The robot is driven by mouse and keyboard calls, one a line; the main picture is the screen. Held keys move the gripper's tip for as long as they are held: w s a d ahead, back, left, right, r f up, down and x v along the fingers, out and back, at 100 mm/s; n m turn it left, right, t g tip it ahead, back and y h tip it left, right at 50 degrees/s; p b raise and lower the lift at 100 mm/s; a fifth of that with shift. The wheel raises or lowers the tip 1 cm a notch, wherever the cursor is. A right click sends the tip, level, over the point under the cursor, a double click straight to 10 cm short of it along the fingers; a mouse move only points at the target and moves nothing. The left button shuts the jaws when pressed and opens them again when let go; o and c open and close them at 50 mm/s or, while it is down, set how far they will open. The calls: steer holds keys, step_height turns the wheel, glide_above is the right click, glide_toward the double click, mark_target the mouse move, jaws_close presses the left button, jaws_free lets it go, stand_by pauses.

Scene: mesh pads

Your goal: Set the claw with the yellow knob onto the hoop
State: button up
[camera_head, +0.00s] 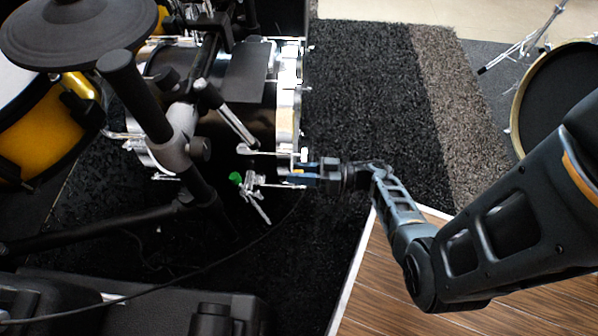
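The drum hoop (301,88) is the bright rim at the right end of a black drum lying on its side. My gripper (298,177) reaches in from the right, just below the hoop's near end. A small yellow-orange bit (297,172) shows at my fingertips; it may be the yellow knob, but it is too small to be sure. Metal hardware with a green knob (236,178) lies left of the fingertips. I cannot tell whether the fingers are closed on anything or whether any claw touches the hoop.
A grey stand (175,150) and a dark cymbal pad (78,30) are left of the drum. A yellow drum (45,130) is at far left. A thin cable (215,263) crosses the dark mat. Carpet (365,90) right of the hoop is clear. Another drum (560,95) stands at right.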

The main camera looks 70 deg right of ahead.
mark_target(291, 150)
steer(key=shift+c, duration=0.3)
jaws_close()
steer(key=shift+a+r+p, duration=0.15)
steer(key=shift+p, duration=0.25)
steer(key=shift+s+a+r+m+p, duration=0.1)
steer(key=shift+a+r+m+p, duration=0.25)
steer(key=shift+m+p, duration=0.7)
steer(key=r+m+p, duration=0.1)
steer(key=m+p, duration=0.1)
steer(key=m, duration=0.2)
steer(key=r+m+p, duration=0.2)
steer(key=m+p, duration=0.1)
steer(key=m, duration=0.1)
steer(key=r+m+p, duration=0.2)
steer(key=m, duration=0.2)
steer(key=shift+s+a+m+p, duration=0.2)
steer(key=shift+a+m+p, duration=0.1)
steer(key=shift+m+p, duration=0.05)
steer(key=shift+d+r, duration=0.1)
steer(key=shift+r, duration=0.05)
